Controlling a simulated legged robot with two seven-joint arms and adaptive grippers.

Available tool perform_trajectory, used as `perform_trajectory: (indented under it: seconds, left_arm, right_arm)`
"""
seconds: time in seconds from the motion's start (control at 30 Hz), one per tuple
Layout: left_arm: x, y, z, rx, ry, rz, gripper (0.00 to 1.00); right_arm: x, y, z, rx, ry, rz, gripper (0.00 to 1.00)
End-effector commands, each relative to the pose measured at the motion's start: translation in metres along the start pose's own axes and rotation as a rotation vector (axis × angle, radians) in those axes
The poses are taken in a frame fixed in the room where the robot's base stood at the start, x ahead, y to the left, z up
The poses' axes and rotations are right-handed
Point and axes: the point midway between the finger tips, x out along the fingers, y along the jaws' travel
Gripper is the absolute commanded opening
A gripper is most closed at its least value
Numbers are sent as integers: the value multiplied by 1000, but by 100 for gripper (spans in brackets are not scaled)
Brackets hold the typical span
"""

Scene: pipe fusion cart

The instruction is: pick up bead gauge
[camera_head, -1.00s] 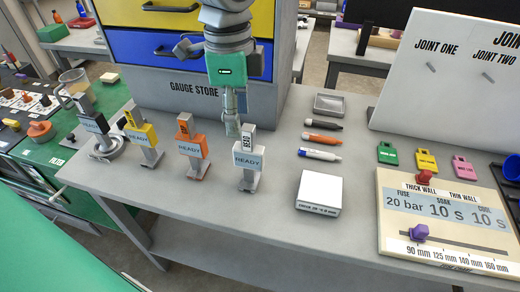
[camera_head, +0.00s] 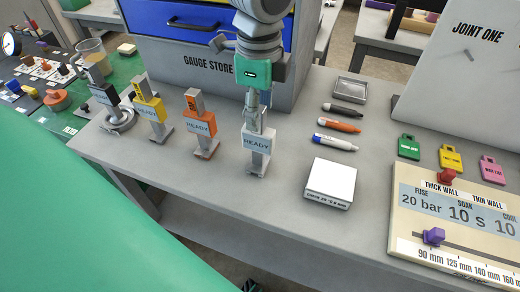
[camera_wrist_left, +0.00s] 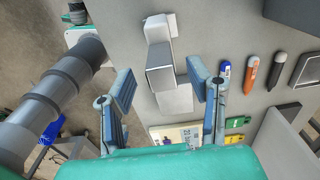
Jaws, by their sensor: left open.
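The grey bead gauge (camera_head: 257,150) stands upright on the grey table with a pale READY label on its front. It is the rightmost of the row of gauges. My left gripper (camera_head: 255,122) reaches down from above, right at the gauge's top, and its fingers overlap the upper part. In the left wrist view my open gripper (camera_wrist_left: 160,82) has one finger on each side, with the grey gauge (camera_wrist_left: 160,62) between and beyond them. Gaps show between the gauge and both fingers. My right gripper is not in view.
An orange gauge (camera_head: 200,125), a yellow gauge (camera_head: 150,110) and a black gauge (camera_head: 106,97) stand to the left. A white block (camera_head: 330,183) and several pens (camera_head: 338,126) lie to the right. The blue-drawered gauge store (camera_head: 200,72) is close behind.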

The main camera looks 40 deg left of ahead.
Motion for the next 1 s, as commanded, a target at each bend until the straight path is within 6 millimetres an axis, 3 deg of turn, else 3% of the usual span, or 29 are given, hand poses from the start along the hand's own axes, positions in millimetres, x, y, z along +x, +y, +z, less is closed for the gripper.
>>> perform_trajectory:
  seconds: [0.1, 0.2, 0.47, 0.6, 1.0]
  left_arm:
    - [20, -2, 1, -2, 0, 4, 46]
    - [28, -2, 2, -2, 1, 3, 46]
    - [29, -2, 2, -2, 3, 0, 46]
    - [29, -2, 1, -2, 2, 1, 0]
    - [22, -2, 1, -2, 3, -1, 0]
  right_arm:
    - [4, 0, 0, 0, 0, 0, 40]
    - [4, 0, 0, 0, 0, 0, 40]
    - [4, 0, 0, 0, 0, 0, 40]
    - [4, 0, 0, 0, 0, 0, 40]
    - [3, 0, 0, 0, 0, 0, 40]
